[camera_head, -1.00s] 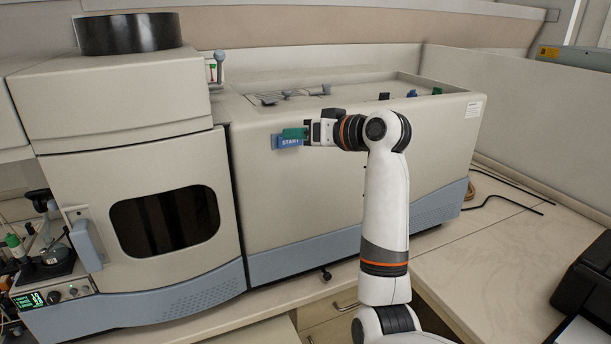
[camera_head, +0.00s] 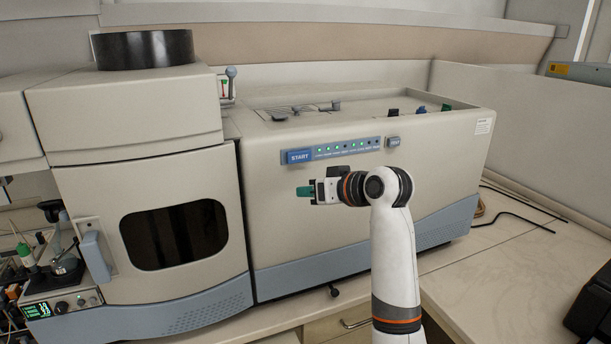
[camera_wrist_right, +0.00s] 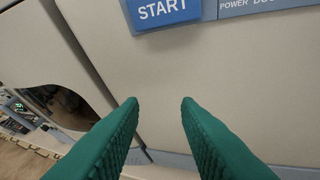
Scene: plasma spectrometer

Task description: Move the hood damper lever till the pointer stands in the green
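The hood damper lever (camera_head: 231,73), with a blue-grey ball knob, stands upright beside a small plate with a coloured scale (camera_head: 225,89). It is at the back right edge of the tall left housing. The scale shows red and green, but the pointer is too small to read. My right gripper (camera_head: 304,191) is in front of the instrument's front panel, below the START button (camera_head: 299,156) and well below and right of the lever. In the right wrist view its green fingers (camera_wrist_right: 160,115) are apart with nothing between them. My left gripper is out of view.
A row of lit indicators (camera_head: 346,147) runs right of START. A black round duct (camera_head: 144,49) tops the left housing. A door with a dark window (camera_head: 175,235) and a blue handle (camera_head: 95,257) is below it. Black cables (camera_head: 515,208) lie on the bench at right.

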